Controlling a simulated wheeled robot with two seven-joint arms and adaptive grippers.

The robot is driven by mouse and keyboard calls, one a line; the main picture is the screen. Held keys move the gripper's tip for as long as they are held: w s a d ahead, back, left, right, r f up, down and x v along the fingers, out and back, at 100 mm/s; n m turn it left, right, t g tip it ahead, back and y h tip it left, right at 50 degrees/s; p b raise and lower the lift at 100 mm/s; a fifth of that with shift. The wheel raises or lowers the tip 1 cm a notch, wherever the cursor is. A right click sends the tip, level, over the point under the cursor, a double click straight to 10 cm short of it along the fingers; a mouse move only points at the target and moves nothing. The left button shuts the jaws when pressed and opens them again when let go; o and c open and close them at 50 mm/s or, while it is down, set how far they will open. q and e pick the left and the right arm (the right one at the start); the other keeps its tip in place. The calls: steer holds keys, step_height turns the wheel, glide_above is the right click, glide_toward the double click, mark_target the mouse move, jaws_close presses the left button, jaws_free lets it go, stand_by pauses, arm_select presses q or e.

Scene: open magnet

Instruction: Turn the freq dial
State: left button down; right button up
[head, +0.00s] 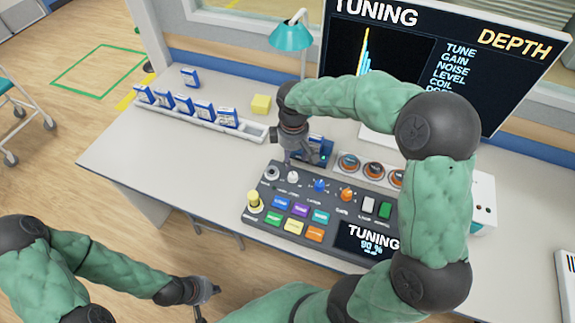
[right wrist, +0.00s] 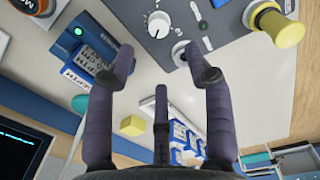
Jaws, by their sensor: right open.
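The control console (head: 262,221) lies on the table. Along its back are a white knob (head: 292,177), a blue knob (head: 320,185) and an orange knob (head: 347,194); their labels are too small to read, so I cannot tell which is the freq dial. My right gripper (head: 288,155) is open and empty above the console's back left edge, near the white knob. In the right wrist view the white knob (right wrist: 158,24) shows beyond the spread fingers, apart from them. My left gripper (head: 205,298) is open and empty, low in front of the table.
The console's small screen (head: 366,242) reads TUNING 90 %. A yellow knob (head: 253,199) stands at its left. A white rack (head: 180,118) of blue boxes, a yellow block (head: 261,104) and a teal lamp (head: 291,36) are behind.

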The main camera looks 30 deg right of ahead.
mark_target(293, 175)
steer(key=f+b, duration=0.1)
steer(key=f, duration=0.2)
steer(key=f+b, duration=0.1)
steer(key=f, duration=0.3)
steer(key=f+b, duration=0.1)
steer(key=f, duration=0.2)
steer(key=shift+d+f+b, duration=0.2)
steer(key=shift+d+b, duration=0.05)
steer(key=shift+b, duration=0.15)
jaws_close()
